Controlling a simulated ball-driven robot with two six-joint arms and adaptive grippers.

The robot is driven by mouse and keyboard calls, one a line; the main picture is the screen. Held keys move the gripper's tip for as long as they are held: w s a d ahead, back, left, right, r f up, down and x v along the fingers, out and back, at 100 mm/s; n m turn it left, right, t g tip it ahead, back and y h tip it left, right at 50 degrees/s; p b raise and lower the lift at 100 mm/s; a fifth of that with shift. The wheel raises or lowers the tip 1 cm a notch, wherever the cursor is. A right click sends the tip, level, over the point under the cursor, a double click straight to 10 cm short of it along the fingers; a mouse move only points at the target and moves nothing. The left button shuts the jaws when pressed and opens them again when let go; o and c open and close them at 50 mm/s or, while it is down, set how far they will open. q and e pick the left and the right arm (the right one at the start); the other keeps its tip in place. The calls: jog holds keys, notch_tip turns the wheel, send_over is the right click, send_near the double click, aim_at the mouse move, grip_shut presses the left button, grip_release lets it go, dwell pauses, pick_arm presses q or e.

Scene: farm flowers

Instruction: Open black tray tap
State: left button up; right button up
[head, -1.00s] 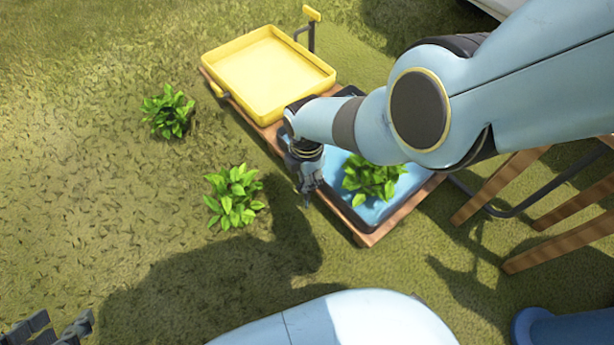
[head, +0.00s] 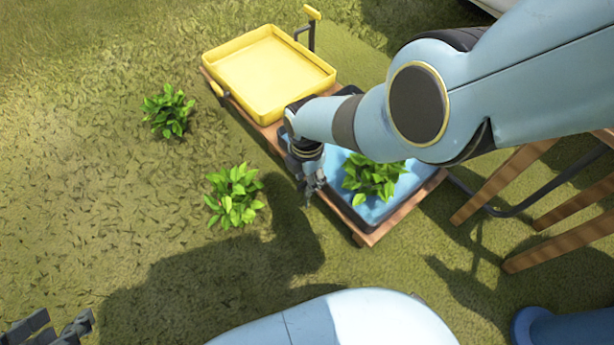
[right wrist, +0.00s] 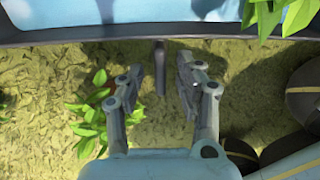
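The black tray (head: 345,209), filled with blue water, stands on a wooden stand, and its dark rim (right wrist: 100,43) runs across the top of the right wrist view. A dark tap lever (right wrist: 160,68) hangs from the near side of that rim. My right gripper (head: 312,192) is beside the tray's left edge. In the right wrist view my right gripper (right wrist: 158,88) is open, with one finger on each side of the lever and gaps visible. In the head view the gripper hides the tap. My left gripper (head: 56,328) is open and empty at the bottom left corner.
A yellow tray (head: 265,72) with a yellow-topped tap post (head: 312,30) shares the wooden stand (head: 385,228). A leafy plant (head: 372,180) sits in the blue water. Two plants (head: 168,112) (head: 235,196) grow on the grass to the left. Wooden legs (head: 500,185) stand at right.

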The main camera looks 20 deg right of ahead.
jog(key=shift+r, duration=0.1)
jog(key=shift+r, duration=3.65)
